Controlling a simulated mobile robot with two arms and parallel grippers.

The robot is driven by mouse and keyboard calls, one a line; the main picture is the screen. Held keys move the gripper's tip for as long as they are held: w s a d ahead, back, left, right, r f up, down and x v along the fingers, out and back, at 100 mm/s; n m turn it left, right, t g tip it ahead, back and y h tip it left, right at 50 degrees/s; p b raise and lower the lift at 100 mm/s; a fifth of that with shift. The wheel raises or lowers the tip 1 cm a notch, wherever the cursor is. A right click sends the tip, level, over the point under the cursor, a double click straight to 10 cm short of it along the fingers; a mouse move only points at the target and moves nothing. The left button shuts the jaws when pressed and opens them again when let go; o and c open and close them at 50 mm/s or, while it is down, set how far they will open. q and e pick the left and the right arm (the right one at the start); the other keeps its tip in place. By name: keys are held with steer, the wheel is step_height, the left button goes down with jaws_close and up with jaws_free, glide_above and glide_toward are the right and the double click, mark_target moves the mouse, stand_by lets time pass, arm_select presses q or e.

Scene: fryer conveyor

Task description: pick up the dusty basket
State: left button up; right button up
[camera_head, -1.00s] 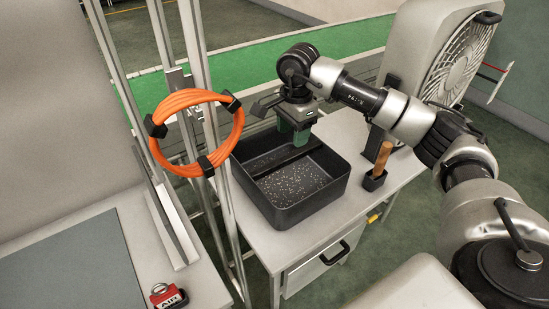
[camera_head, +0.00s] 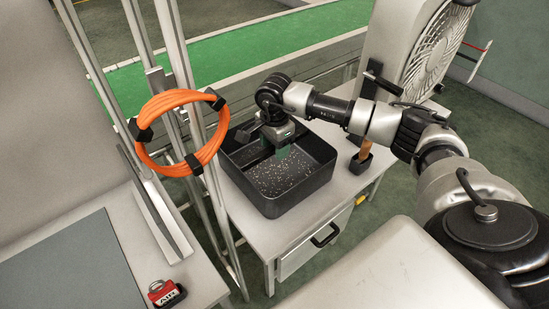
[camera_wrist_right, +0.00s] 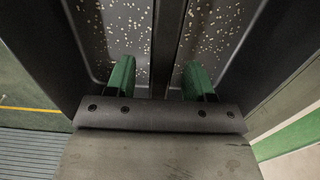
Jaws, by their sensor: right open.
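The dusty basket (camera_head: 303,192) is a black open bin on the white table, its floor speckled with pale crumbs. A dark bar crosses its middle; the bar also shows in the right wrist view (camera_wrist_right: 167,45). My right gripper (camera_head: 282,152) points down into the basket over this bar. In the right wrist view its green fingers (camera_wrist_right: 160,78) are spread apart, one on each side of the bar, with gaps between. It is open and holds nothing. Whether the fingers touch the bar is hidden. My left gripper is not in view.
A brush with a wooden handle (camera_head: 365,150) stands in a black holder right of the basket. A fan (camera_head: 432,52) stands behind it. An orange hose coil (camera_head: 150,110) hangs on metal posts at left. A red AIR tag (camera_head: 163,292) lies on the left bench.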

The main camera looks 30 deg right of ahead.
steer(key=shift+f, duration=0.3)
jaws_close()
steer(key=shift+w+r, duration=0.1)
steer(key=shift+r, duration=0.15)
